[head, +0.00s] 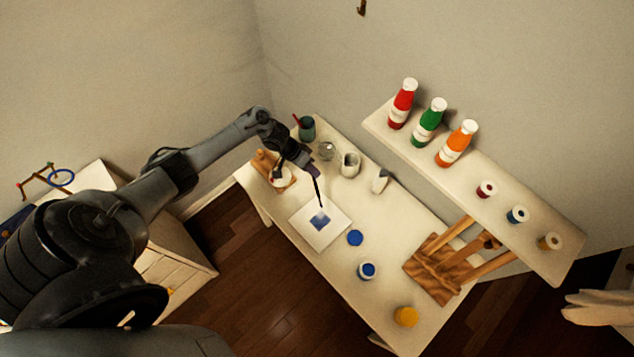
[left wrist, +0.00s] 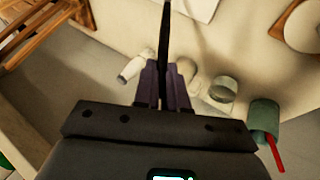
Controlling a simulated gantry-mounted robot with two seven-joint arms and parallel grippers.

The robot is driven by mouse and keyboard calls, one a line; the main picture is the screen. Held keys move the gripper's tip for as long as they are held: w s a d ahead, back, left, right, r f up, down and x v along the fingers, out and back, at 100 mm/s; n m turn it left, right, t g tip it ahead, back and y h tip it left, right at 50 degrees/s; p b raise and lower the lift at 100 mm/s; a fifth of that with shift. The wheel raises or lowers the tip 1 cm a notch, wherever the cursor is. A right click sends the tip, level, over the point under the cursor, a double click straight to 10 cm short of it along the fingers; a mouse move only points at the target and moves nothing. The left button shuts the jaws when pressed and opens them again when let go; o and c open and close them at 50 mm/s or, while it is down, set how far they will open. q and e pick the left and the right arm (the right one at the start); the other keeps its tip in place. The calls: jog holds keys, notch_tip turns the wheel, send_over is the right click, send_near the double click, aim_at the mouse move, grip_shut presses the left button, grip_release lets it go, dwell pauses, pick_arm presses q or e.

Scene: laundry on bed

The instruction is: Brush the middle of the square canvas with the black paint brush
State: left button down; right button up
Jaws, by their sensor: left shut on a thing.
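The square white canvas (head: 336,218) lies flat on the table, with a blue patch (head: 319,222) in its middle. My left gripper (head: 312,169) is shut on the black paint brush (head: 319,192) above the canvas's far side. The brush points down, and its tip is at the upper edge of the blue patch. I cannot tell if it touches. In the left wrist view the brush (left wrist: 164,40) stands between the dark purple fingers (left wrist: 162,85), and part of the canvas (left wrist: 195,8) shows at the top. My right gripper is not in view.
A blue lid (head: 355,238), an open blue paint jar (head: 367,271) and a yellow jar (head: 405,316) stand right of the canvas. A glass jar (head: 350,164) and a green cup (head: 306,128) stand behind. A shelf (head: 460,185) holds paint bottles above a wooden easel (head: 435,268).

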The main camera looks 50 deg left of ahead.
pick_arm(q)
jog(key=shift+f, duration=0.1)
jog(key=s+d+f+t+y, duration=0.1)
jog(key=s+d+f+y, duration=0.1)
jog(key=s+d+f, duration=0.1)
jog(key=shift+s+f+t, duration=0.3)
jog(key=shift+s+f, duration=0.2)
jog(key=shift+s, duration=0.25)
jog(key=shift+d+f+b, duration=0.1)
jog(key=shift+f+b, duration=0.35)
jog(key=shift+f, duration=0.25)
dwell(1.0)
